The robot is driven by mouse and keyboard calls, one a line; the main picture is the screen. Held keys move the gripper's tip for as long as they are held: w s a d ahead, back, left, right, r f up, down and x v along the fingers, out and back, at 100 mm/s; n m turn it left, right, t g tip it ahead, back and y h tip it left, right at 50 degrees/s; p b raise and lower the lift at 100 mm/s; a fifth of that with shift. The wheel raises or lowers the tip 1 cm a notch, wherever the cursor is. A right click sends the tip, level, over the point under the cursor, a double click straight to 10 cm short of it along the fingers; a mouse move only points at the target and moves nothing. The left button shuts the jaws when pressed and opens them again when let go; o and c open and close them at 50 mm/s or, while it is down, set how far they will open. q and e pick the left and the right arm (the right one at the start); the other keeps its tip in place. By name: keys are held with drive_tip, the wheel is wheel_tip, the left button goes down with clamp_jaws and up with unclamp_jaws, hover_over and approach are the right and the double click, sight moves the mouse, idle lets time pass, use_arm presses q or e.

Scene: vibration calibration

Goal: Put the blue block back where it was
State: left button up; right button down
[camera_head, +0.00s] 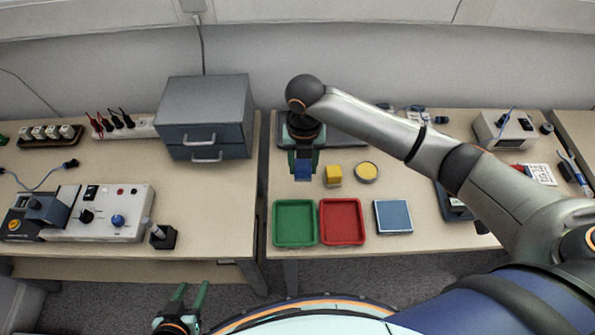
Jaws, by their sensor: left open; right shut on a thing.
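The blue block (302,170) is between the green-tipped fingers of my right gripper (303,166), which is shut on it. It is behind the green tray (275,222) and left of the yellow block (333,174). I cannot tell whether the blue block touches the table. My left gripper (187,298) is open and empty, low in the picture, in front of the tables. A flat blue square (393,217) lies right of the red tray (342,238). A round yellow piece (366,171) lies right of the yellow block.
My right arm crosses above the right table and hides part of it. A grey two-drawer cabinet (205,116) stands on the left table. A white control box (108,213) is at that table's front left. A gap separates the tables. The trays look empty.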

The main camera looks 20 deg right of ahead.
sight(298, 164)
drive_tip(key=shift+w+a+f, duration=0.15)
drive_tip(key=shift+w+f, duration=0.35)
drive_tip(key=shift+f, duration=0.1)
drive_tip(key=shift+w+a+f, duration=0.15)
drive_tip(key=shift+w+f, duration=0.35)
drive_tip(key=shift+f, duration=0.1)
drive_tip(key=shift+f+b, duration=0.35)
drive_tip(key=shift+f, duration=1.3)
drive_tip(key=shift+f, duration=0.1)
drive_tip(key=shift+c, duration=1.9)
unclamp_jaws()
wheel_tip(298, 164, up, 12)
drive_tip(key=shift+r+p, duration=0.15)
drive_tip(key=shift+p, duration=0.4)
